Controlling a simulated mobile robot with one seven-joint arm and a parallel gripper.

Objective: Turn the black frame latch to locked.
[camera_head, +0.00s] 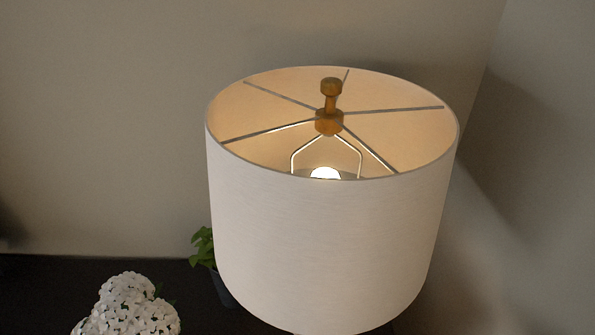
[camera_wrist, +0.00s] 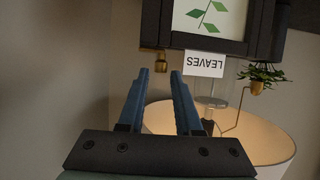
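A black picture frame (camera_wrist: 205,42) with a green leaf print (camera_wrist: 209,17) is at the top of the wrist view, partly cut off. A small brass-coloured fitting (camera_wrist: 162,62) sits at the frame's edge, left of the white LEAVES label (camera_wrist: 203,64), whose letters read upside down. It may be the latch; I cannot tell its setting. My gripper (camera_wrist: 160,74) has two blue fingers standing apart with nothing between them. The fingertips appear just below the brass fitting in the picture; whether they touch it is unclear. The head view shows neither frame nor gripper.
A large white lampshade (camera_head: 325,235) with a lit bulb fills the head view's middle; it also shows in the wrist view (camera_wrist: 262,140). White flowers (camera_head: 128,305) and a green plant (camera_head: 203,246) stand on a dark surface (camera_head: 60,285). A hanging plant (camera_wrist: 262,74) is right of the label.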

